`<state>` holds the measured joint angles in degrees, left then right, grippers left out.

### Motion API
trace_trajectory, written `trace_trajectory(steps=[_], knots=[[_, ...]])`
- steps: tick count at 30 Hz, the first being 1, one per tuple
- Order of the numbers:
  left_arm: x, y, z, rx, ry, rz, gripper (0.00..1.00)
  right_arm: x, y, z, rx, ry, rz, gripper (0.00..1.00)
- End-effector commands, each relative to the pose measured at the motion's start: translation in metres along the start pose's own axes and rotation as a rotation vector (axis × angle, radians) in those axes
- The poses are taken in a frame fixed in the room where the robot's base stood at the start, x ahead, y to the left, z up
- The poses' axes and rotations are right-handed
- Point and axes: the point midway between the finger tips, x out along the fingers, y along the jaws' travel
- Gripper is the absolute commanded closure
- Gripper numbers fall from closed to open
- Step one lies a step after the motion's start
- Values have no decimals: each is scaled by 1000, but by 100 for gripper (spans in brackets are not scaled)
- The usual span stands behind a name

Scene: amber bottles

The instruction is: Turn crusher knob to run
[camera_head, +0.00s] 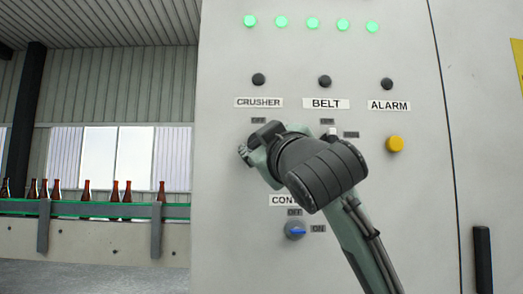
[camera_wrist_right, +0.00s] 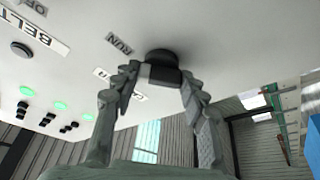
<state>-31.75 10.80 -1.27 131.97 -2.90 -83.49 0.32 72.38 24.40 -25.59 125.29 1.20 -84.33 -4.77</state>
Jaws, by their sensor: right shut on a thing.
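The crusher knob (camera_wrist_right: 161,57) is dark and sits on the pale panel under the CRUSHER label (camera_head: 259,102). My right gripper (camera_head: 254,147) is at the panel below that label and hides most of the knob in the head view. In the right wrist view my right gripper (camera_wrist_right: 160,76) has its two fingers on either side of the knob's grip and is shut on it. A RUN label (camera_wrist_right: 118,43) shows beside the knob there. I cannot tell which way the knob points. My left gripper is not in view.
The BELT label (camera_head: 326,104) is to the right, with its switch partly behind my arm. A yellow alarm button (camera_head: 395,144) is further right. A blue knob (camera_head: 295,230) with OFF and ON labels is below. Amber bottles (camera_head: 115,191) stand on a conveyor at left.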

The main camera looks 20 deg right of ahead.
Motion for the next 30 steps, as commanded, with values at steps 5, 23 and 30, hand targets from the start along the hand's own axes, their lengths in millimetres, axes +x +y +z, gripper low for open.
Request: trace_trajectory(steps=[5,23,30], knots=[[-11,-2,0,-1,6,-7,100,0,-3,1,70,-2,26,86],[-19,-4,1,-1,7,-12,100,0,-2,1,119,-3,46,86],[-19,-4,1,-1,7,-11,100,0,-2,0,118,-2,47,36]])
